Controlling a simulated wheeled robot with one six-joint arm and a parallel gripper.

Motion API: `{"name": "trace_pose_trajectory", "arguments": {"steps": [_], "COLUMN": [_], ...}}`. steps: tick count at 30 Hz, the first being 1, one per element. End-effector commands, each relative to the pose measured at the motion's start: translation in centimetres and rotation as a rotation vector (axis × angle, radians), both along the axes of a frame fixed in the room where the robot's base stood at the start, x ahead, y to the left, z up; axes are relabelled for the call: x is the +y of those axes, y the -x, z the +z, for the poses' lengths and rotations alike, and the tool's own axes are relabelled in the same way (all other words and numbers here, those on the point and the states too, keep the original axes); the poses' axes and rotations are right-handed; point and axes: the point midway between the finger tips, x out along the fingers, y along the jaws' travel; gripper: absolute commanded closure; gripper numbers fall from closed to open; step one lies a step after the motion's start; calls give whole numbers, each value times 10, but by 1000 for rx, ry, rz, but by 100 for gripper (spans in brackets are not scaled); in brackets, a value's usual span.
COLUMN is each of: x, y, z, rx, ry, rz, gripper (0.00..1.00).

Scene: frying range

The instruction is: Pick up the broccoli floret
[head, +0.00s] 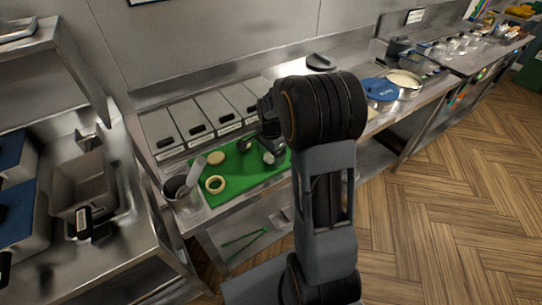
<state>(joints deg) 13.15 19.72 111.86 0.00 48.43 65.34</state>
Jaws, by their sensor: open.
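My gripper (257,151) is open, low over the right part of the green cutting board (226,188). Its two fingertips are apart and point down at the board. I cannot make out the broccoli floret; green on green, the gripper and my arm hide part of that area. I cannot tell whether anything lies between the fingers.
On the board lie a pale round slice (215,158) and a pale ring (215,184). A dark cup (177,188) with a utensil stands at its left. Lidded steel containers (198,120) line the back. A blue lid (381,89) and a pan (404,80) stand farther right.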

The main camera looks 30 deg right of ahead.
Motion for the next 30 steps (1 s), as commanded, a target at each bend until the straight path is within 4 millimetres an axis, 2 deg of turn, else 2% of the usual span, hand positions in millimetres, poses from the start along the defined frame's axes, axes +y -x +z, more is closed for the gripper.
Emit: {"name": "trace_pose_trajectory", "arguments": {"steps": [4, 11, 24, 30], "x": [0, 0, 0, 0], "y": [0, 0, 0, 0], "z": [-7, -8, -7, -7], "rx": [1, 0, 0, 0], "ry": [0, 0, 0, 0], "rz": [0, 0, 0, 0], "gripper": [15, 16, 58, 58]}}
